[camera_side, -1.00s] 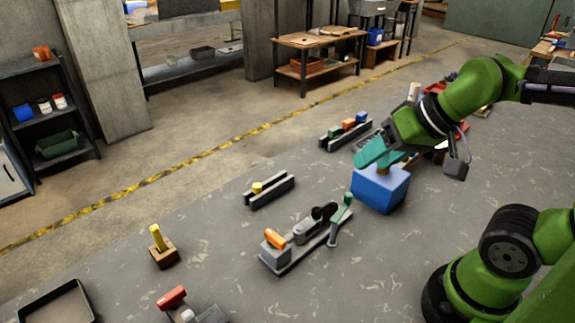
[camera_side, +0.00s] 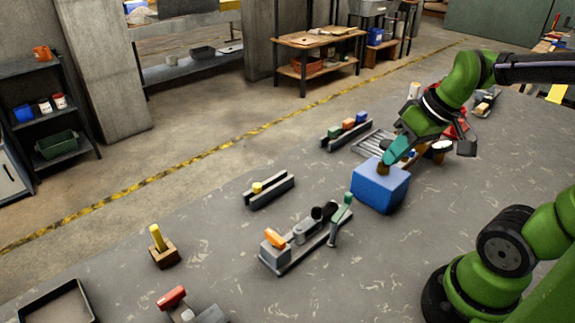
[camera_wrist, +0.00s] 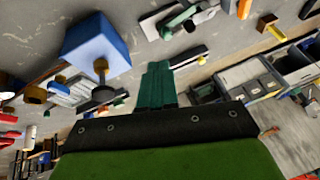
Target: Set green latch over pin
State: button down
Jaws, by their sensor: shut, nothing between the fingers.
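A grey latch fixture (camera_side: 290,252) lies on the work surface, left of and nearer the camera than the blue box. A green-topped lever (camera_side: 346,203), likely the green latch, stands at its right end, beside dark round parts (camera_side: 322,211). An orange piece (camera_side: 274,238) tops its left end. I cannot tell which part is the pin. My gripper (camera_side: 388,161) is shut and empty, its teal fingertips above or behind the blue box and apart from the fixture. In the wrist view, the shut fingers (camera_wrist: 158,68) point toward the fixture (camera_wrist: 172,20).
The blue box (camera_side: 379,188) has a knob on top, close to my fingers. A slotted grey rail with a yellow piece (camera_side: 268,191) lies left. A wooden block with a yellow peg (camera_side: 163,250) and a dark tray (camera_side: 55,306) are farther left. Bare surface surrounds the fixture.

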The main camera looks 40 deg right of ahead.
jog(key=shift+s+d+f+n+g+y, duration=0.25)
jog(key=shift+d+n, duration=0.3)
jog(key=shift+n, duration=1.1)
jog(key=shift+s+d+f+n+g+y, duration=0.25)
jog(key=shift+d+n, duration=0.35)
jog(key=shift+n, duration=1.1)
jog(key=shift+s+d+f+n+g+y, duration=0.15)
jog(key=shift+s+d+n+g, duration=0.3)
jog(key=shift+n, duration=1.2)
jog(key=shift+w+d+f, duration=0.1)
jog(key=shift+f, duration=0.05)
send_near(342, 207)
jog(key=shift+d+f, duration=0.25)
jog(key=shift+f, duration=0.5)
jog(key=shift+d+f, duration=0.3)
jog(key=shift+f, duration=0.45)
jog(key=shift+d+f, duration=0.25)
jog(key=shift+f, duration=0.5)
